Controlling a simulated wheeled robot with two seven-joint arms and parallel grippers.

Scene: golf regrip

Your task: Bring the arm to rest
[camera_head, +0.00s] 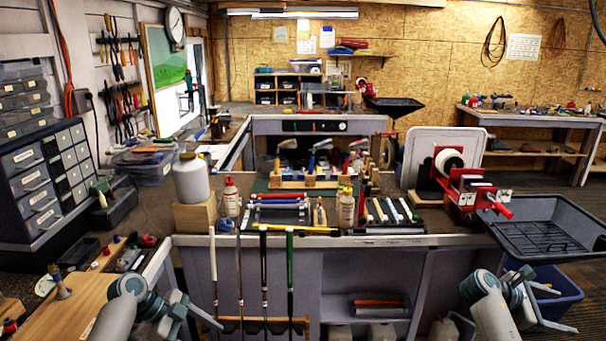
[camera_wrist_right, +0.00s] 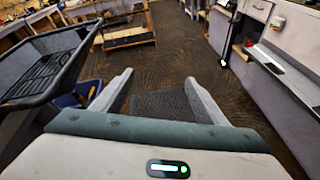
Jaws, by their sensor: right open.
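My right gripper (camera_head: 556,308) is at the lower right of the head view, in front of the bench and near the black tray. In the right wrist view its two fingers (camera_wrist_right: 160,92) stand wide apart with nothing between them, over dark floor and a grey mat. My left gripper (camera_head: 196,325) is at the lower left of the head view, beside a wooden block top. Its fingers look spread, and I see nothing held in them. Both grippers are clear of the golf clubs (camera_head: 290,270) hanging at the bench front.
The black tray (camera_head: 590,248) juts out at the right above a blue bin (camera_head: 560,300); it also shows in the right wrist view (camera_wrist_right: 35,75). A red vise (camera_head: 470,195), bottles and tools crowd the bench. Open floor lies beyond my right gripper.

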